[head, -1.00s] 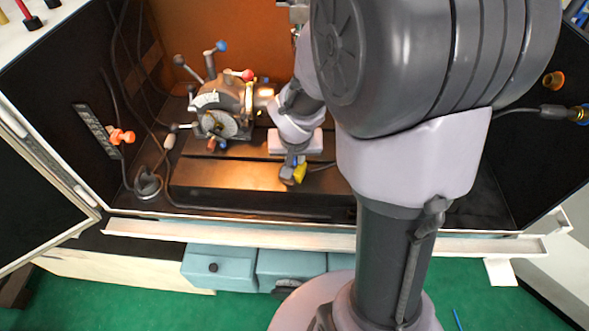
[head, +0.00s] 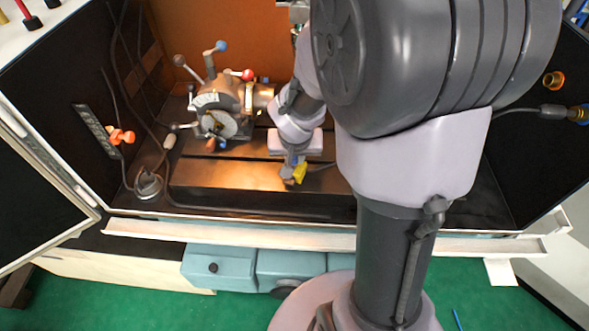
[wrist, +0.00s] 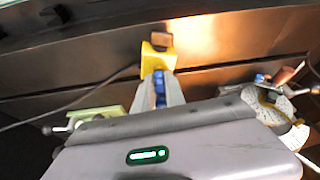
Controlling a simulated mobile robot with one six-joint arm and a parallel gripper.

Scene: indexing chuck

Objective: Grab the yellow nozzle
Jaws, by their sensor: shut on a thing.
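The yellow nozzle (head: 300,172) is a small yellow block in front of my wrist, low over the dark bed of the machine. In the wrist view the yellow nozzle (wrist: 157,60) shows at the tips of my gripper (wrist: 160,78), with an orange-brown end piece beyond it and a dark cable running off to the left. My gripper (head: 292,177) is shut on the nozzle. I cannot tell whether the nozzle touches the bed.
The indexing chuck (head: 215,115), with a dial and knobbed levers, stands left of my gripper. An orange clip (head: 122,136) hangs at the left wall. A white front ledge (head: 230,235) edges the enclosure. The bed (head: 230,178) left of the gripper is clear.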

